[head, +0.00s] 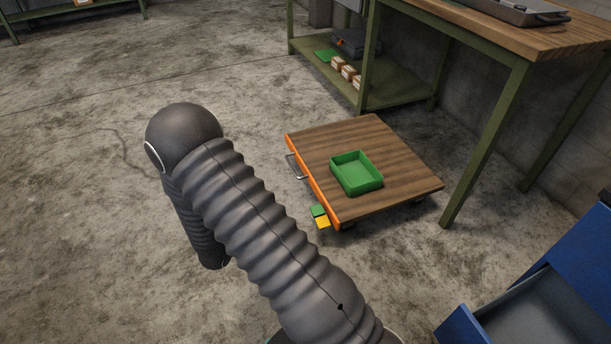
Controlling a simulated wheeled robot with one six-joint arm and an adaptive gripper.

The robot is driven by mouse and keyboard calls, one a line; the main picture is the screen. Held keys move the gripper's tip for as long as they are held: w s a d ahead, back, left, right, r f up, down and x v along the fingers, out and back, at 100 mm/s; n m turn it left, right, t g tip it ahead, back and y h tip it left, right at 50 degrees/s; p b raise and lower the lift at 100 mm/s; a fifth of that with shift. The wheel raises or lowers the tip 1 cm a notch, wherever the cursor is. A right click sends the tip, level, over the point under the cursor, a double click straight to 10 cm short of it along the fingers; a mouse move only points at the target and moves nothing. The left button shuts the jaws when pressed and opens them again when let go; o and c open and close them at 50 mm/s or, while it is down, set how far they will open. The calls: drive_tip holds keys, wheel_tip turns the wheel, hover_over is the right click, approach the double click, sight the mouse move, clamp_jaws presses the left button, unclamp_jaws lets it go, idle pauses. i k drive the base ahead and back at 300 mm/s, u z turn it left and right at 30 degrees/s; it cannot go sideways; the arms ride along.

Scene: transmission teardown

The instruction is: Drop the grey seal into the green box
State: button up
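The green box (357,173) is an open, shallow tray on the wooden top of a low cart. Its inside looks empty. I do not see a grey seal in this view. My arm, in a dark ribbed sleeve, fills the left and middle foreground and bends downward at the left. My gripper is not visible; the arm's far end is hidden behind its upper part or too low to make out.
The low wooden cart (395,156) has an orange front edge and a handle. Small green and yellow pieces (321,217) show by its near corner. A workbench (560,40) stands behind, and an open blue drawer (540,305) lies lower right. Floor left is clear.

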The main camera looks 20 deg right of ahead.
sight(359, 178)
drive_tip(key=u, duration=0.5)
drive_tip(key=i, duration=3.15)
drive_tip(key=z, duration=3.25)
drive_tip(key=i, duration=0.45)
drive_tip(key=u, duration=0.1)
